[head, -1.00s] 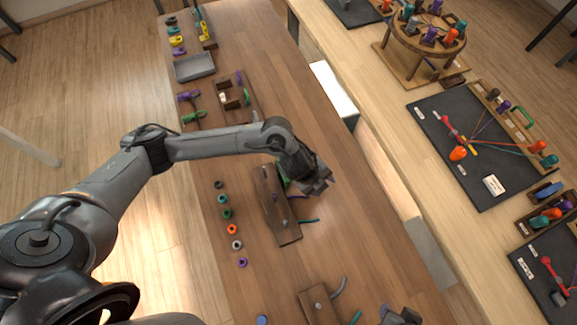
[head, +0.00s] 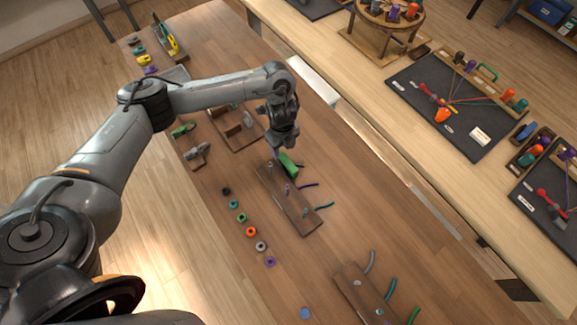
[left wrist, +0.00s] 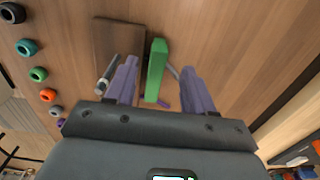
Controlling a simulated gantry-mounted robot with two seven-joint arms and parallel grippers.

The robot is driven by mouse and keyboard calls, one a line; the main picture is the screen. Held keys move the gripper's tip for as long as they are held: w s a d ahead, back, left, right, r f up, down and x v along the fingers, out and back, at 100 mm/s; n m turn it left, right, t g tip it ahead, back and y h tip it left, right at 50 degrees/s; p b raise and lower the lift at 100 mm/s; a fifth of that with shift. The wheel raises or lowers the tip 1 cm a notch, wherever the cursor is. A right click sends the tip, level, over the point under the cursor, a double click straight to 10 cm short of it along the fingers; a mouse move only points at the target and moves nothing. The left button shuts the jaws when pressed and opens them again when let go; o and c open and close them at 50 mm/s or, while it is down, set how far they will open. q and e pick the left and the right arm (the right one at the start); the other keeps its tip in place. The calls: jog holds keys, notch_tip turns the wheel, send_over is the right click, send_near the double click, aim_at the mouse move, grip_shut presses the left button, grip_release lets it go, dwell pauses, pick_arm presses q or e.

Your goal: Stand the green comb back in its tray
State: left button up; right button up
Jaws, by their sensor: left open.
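The green comb (head: 288,164) is a narrow green block at the far end of a brown wooden board (head: 300,217). In the left wrist view the comb (left wrist: 156,72) lies along the board's edge (left wrist: 118,35); whether it touches the board I cannot tell. My left gripper (head: 281,147) is open and points down just above the comb. In the left wrist view its purple fingers (left wrist: 158,66) stand on either side of the comb, with gaps on both sides. A brown tray (head: 236,126) with upright dividers lies behind the board, partly hidden by my left arm. My right gripper is out of view.
Several coloured rings (head: 251,231) lie in a row left of the board. Another board (head: 365,296) with coloured cords is at the front. Tools (head: 197,152) lie left of the tray.

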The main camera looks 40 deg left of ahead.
aim_at(282, 154)
pick_arm(q)
jog(key=shift+s+a+f+b, duration=0.1)
jog(key=shift+f+b, duration=0.5)
jog(key=shift+f, duration=2.1)
jog(key=shift+c, duration=0.3)
grip_shut()
